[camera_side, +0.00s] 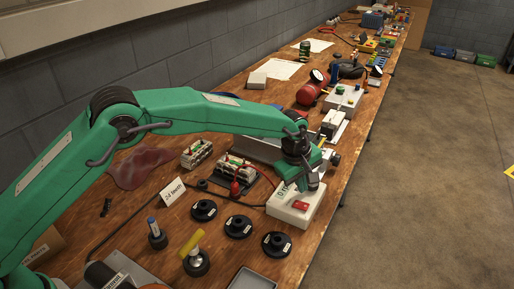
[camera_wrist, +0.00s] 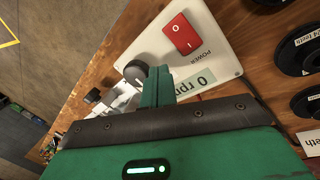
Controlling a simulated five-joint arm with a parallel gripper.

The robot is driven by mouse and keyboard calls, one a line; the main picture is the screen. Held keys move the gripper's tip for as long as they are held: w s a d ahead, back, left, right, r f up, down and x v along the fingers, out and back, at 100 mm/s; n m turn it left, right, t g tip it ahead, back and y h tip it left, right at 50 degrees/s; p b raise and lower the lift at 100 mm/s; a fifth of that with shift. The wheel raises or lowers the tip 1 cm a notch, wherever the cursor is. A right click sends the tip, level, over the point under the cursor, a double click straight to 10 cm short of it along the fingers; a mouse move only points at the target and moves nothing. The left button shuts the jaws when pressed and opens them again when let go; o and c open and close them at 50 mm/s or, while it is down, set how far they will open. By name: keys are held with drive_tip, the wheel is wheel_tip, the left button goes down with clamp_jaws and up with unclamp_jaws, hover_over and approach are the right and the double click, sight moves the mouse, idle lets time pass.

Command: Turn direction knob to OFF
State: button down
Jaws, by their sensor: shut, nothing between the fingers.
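The white control box (camera_side: 289,214) sits near the right table edge. In the wrist view the box (camera_wrist: 208,55) shows a red POWER switch (camera_wrist: 182,34), a label reading 0 rpm (camera_wrist: 196,83) and a round black knob (camera_wrist: 135,70) with a pale face. No direction or OFF marking is readable, so I cannot tell for sure that this is the direction knob. My gripper (camera_wrist: 163,77) is shut and empty, its green fingertips just beside the black knob; contact is unclear. In the side view my gripper (camera_side: 306,186) points down over the box's far end and hides the knob.
Several black gear discs (camera_side: 238,227) lie left of the box. A red plug (camera_side: 235,188) with a cable and terminal blocks (camera_side: 236,168) stand behind them. A yellow-handled tool (camera_side: 193,245) stands at the front. The table edge and open floor (camera_side: 420,200) are to the right.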

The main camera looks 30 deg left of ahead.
drive_tip(key=shift+s+a, duration=0.1)
drive_tip(key=shift+s, duration=0.1)
drive_tip(key=shift+r, duration=0.1)
drive_tip(key=shift+w+d+v, duration=0.1)
drive_tip(key=shift+w+v, duration=0.1)
drive_tip(key=shift+v, duration=0.75)
drive_tip(key=shift+w+d+v, duration=0.15)
drive_tip(key=shift+w+v, duration=0.05)
drive_tip(key=shift+v, duration=0.75)
drive_tip(key=shift+w+d+v, duration=0.1)
drive_tip(key=shift+w+v, duration=0.1)
drive_tip(key=shift+v, duration=0.7)
drive_tip(key=shift+r, duration=0.25)
drive_tip(key=s+a+r+m+t, duration=0.1)
drive_tip(key=s+a+r+m, duration=0.2)
drive_tip(key=s+a+r, duration=0.6)
drive_tip(key=s+a+r+m+t, duration=0.1)
drive_tip(key=s+a+r+m, duration=0.25)
drive_tip(key=a+r, duration=0.55)
drive_tip(key=s+a+f+m, duration=0.1)
drive_tip(key=s+a, duration=0.3)
drive_tip(key=s, duration=0.3)
drive_tip(key=s+a+f+m+y, duration=0.1)
drive_tip(key=s+a, duration=0.3)
drive_tip(key=s, duration=0.4)
drive_tip(key=s+a+f+m+t, duration=0.1)
drive_tip(key=s+a+f+m, duration=0.2)
drive_tip(key=s+a, duration=0.2)
drive_tip(key=shift+s, duration=1.2)
